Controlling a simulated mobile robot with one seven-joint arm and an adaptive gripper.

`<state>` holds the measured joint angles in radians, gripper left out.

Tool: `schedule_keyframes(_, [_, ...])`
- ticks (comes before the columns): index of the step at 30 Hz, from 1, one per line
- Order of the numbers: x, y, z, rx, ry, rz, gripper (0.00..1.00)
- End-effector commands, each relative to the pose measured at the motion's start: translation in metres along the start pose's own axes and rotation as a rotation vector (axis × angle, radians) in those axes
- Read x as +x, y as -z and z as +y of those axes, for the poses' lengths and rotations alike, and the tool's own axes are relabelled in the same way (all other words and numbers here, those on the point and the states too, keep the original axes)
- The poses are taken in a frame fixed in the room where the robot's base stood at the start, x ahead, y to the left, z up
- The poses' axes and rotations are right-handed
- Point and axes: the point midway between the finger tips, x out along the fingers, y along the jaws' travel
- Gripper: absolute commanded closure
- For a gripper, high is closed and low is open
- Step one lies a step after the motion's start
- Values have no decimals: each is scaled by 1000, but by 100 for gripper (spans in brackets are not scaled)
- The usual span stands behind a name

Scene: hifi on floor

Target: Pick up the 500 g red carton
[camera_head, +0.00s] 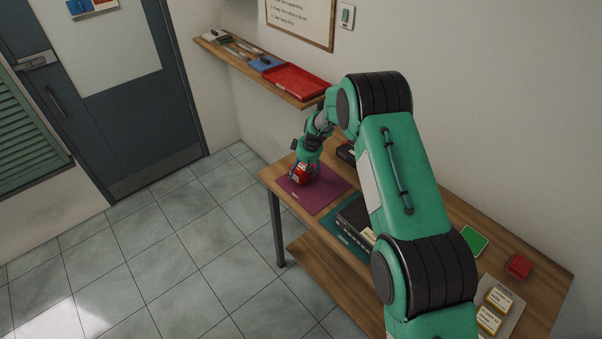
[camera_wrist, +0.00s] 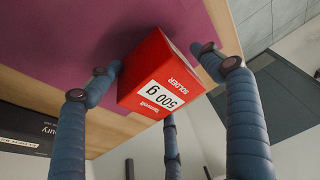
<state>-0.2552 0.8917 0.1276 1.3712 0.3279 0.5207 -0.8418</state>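The red carton (camera_wrist: 160,80), with a white label reading "500 g" and "SOLDER", sits between the blue-grey fingers of my gripper (camera_wrist: 158,62) in the wrist view. Two fingers flank it left and right with their tips bent inward, close to its sides. A third finger stands at its lower edge, partly hidden. I cannot tell whether the fingers press on it. In the head view the carton (camera_head: 303,174) is at the purple mat (camera_head: 322,196), under my gripper (camera_head: 304,166), which partly covers it. I cannot tell whether it rests on the mat or is just above it.
The mat lies at the far left end of the wooden table (camera_head: 268,174). A dark box (camera_head: 352,217) is nearer, beside my arm. A green item (camera_head: 474,241), a small red box (camera_head: 518,266) and yellow-labelled cartons (camera_head: 489,320) are at right. A shelf (camera_head: 228,55) holds a red tray (camera_head: 296,82).

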Motion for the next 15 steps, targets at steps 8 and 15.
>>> schedule_keyframes(8, [0,0,0,0,0,0,80])
schedule_keyframes(15, [2,-1,-1,0,1,-2,86])
